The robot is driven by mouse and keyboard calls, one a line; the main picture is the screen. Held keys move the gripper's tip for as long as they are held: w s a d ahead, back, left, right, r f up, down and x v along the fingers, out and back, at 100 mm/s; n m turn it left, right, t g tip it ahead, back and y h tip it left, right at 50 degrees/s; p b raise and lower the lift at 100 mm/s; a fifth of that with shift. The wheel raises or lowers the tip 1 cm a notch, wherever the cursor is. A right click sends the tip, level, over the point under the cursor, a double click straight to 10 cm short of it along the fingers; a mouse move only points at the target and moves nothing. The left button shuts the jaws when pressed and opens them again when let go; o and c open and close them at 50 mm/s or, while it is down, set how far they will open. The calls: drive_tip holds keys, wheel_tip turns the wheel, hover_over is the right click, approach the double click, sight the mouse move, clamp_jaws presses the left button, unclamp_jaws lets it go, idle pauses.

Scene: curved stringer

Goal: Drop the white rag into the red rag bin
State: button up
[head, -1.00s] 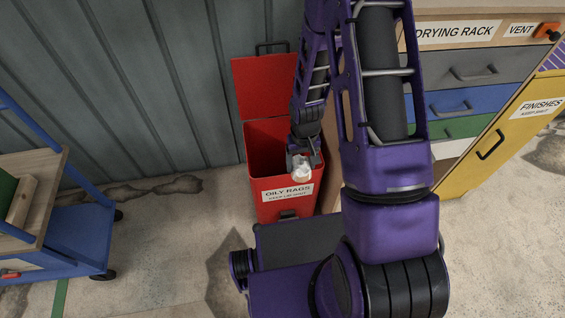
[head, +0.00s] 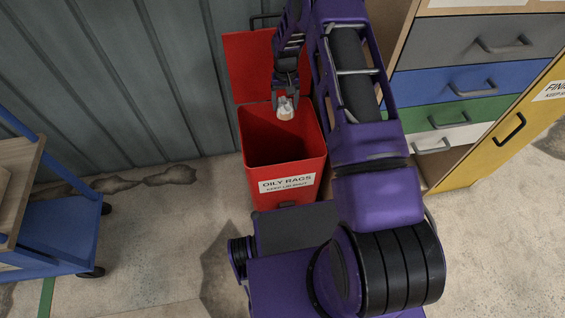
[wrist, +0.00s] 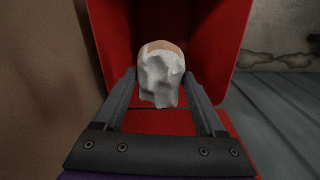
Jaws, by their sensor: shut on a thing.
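The white rag (head: 286,112) is a small crumpled bundle hanging from my gripper (head: 285,100). In the wrist view the rag (wrist: 160,80) sits between the two fingers of my gripper (wrist: 160,85), with a tan patch at its top. My gripper is shut on it. The red rag bin (head: 262,172) stands by the wall with its lid (head: 252,60) raised at the back. In the head view the rag appears over the rear part of the bin's opening. The bin's red inside (wrist: 110,30) surrounds the rag in the wrist view. The exact height above the rim is unclear.
A drawer cabinet (head: 470,85) with a yellow door (head: 490,150) stands at the right of the bin. A blue cart (head: 55,225) stands at the left. The concrete floor (head: 150,240) between cart and bin is clear. A corrugated wall (head: 120,100) is behind.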

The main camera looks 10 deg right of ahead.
drive_tip(key=shift+f+b, duration=1.4)
drive_tip(key=shift+f, duration=1.55)
drive_tip(key=o, duration=1.2)
drive_tip(key=shift+c, duration=0.2)
wheel_tip(320, 180, up, 18)
drive_tip(key=p, duration=0.2)
drive_tip(key=shift+f, duration=0.25)
